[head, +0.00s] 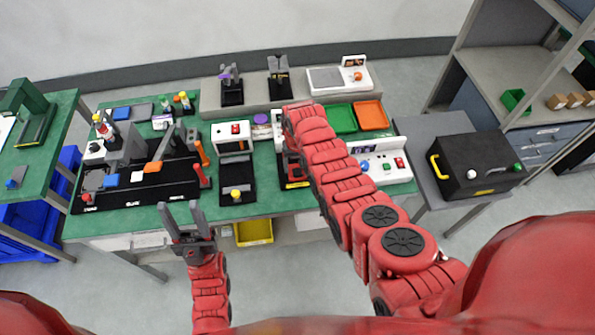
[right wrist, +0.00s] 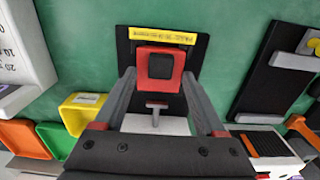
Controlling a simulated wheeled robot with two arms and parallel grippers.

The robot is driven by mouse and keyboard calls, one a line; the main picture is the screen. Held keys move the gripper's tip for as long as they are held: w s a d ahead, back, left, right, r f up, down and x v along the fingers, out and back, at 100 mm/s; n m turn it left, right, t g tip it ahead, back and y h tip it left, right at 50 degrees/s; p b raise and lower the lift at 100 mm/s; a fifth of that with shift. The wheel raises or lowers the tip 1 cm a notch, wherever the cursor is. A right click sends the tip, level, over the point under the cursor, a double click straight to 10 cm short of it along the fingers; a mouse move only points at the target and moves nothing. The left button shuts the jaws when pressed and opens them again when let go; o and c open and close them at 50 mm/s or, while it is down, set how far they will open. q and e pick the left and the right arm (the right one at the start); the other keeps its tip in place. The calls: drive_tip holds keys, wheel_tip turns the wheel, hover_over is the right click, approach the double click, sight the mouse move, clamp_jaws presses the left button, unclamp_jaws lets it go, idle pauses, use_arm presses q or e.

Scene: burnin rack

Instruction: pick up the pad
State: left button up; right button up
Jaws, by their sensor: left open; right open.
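No thing is plainly marked as the pad. In the right wrist view a square red block with a dark centre (right wrist: 160,67) stands over a black plate with a yellow label (right wrist: 162,36), and I cannot tell whether it is the pad. My right gripper (right wrist: 158,76) is open, with its fingers on either side of this block. I cannot tell whether they touch it. In the head view my right arm hides most of this spot; the black plate (head: 296,185) shows beside it. My left gripper (head: 180,208) is open and empty at the table's front edge.
The green table (head: 270,197) holds a black fixture board (head: 130,197) at left, a white-topped device (head: 232,136) and a white button panel (head: 385,170). Green (head: 341,118) and orange (head: 370,115) trays stand behind. A black case (head: 478,165) is at right.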

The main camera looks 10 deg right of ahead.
clamp_jaws()
drive_tip(key=shift+r, duration=0.15)
idle(0.5)
